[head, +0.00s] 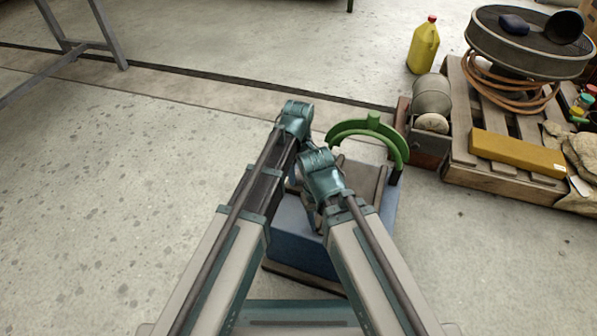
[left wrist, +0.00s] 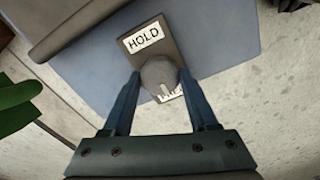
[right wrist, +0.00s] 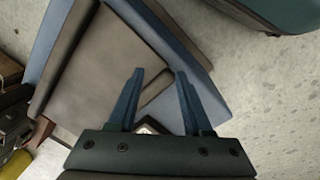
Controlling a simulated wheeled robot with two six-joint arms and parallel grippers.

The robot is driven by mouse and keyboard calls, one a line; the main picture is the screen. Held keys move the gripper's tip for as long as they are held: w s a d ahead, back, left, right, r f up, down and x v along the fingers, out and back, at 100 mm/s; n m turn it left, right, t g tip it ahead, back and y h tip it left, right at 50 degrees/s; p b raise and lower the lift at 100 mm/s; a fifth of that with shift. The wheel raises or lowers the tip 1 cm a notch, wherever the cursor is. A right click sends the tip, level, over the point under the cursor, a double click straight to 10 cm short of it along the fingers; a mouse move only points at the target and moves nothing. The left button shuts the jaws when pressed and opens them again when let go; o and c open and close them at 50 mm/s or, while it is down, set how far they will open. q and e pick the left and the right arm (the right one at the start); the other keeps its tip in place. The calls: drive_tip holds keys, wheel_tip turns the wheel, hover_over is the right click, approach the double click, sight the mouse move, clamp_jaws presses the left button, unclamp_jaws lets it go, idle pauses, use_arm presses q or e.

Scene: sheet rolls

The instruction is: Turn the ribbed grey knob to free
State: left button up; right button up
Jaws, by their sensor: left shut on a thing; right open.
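The grey knob (left wrist: 158,74) sits on a dark plate (left wrist: 168,48) on the side of a blue box (head: 298,240). My left gripper (left wrist: 159,73) is shut on the knob, one blue finger on each side. A white HOLD label (left wrist: 143,38) is on the plate at the upper end. A second white label (left wrist: 171,96) at the other end is partly covered by the knob, and its word is not readable. A pale mark on the knob points towards this second label. My right gripper (right wrist: 159,72) is open and empty over the box's grey top (right wrist: 115,60).
To the right are a wooden pallet (head: 455,150) with a yellow block (head: 516,153) and a yellow jug (head: 423,46).

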sight(298, 174)
use_arm(q)
drive_tip(key=o, duration=1.4)
drive_tip(key=shift+c, duration=0.2)
drive_tip(key=shift+r, duration=0.15)
use_arm(e)
drive_tip(key=shift+r, duration=0.1)
use_arm(q)
wheel_tip(298, 174, up, 14)
drive_tip(key=p, duration=1.3)
drive_tip(key=shift+f+p, duration=0.25)
drive_tip(key=shift+p, duration=0.15)
use_arm(e)
wheel_tip(298, 174, up, 14)
drive_tip(key=shift+f, duration=0.2)
use_arm(q)
drive_tip(key=shift+a, duration=0.1)
use_arm(e)
drive_tip(key=shift+d, duration=0.1)
